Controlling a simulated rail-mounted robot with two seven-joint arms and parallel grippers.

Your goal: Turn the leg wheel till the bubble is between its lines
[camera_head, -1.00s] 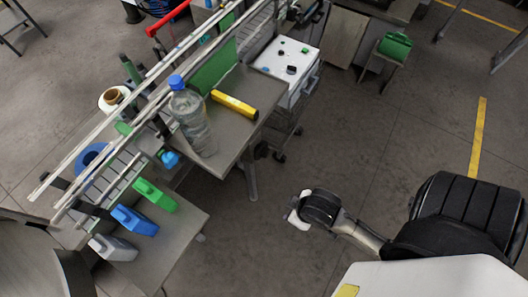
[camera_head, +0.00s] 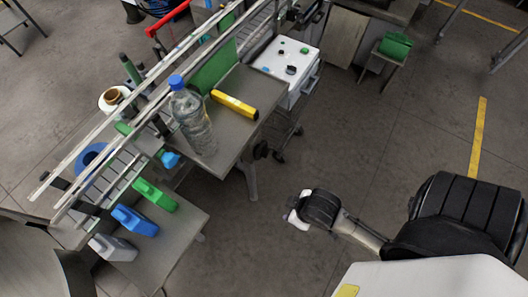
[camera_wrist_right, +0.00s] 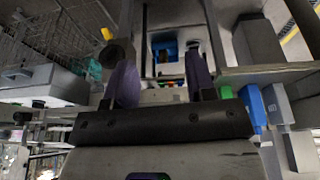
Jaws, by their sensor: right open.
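A yellow spirit level (camera_head: 235,104) lies on the grey bench top (camera_head: 236,138), beside a clear bottle with a blue cap (camera_head: 192,118). Its bubble is too small to make out. My left gripper is not in view.
Green, blue and grey containers (camera_head: 135,220) stand on a lower shelf (camera_head: 165,250). A white control box (camera_head: 289,62) with buttons stands behind the bench. Long rails (camera_head: 120,103) run along the bench's left side.

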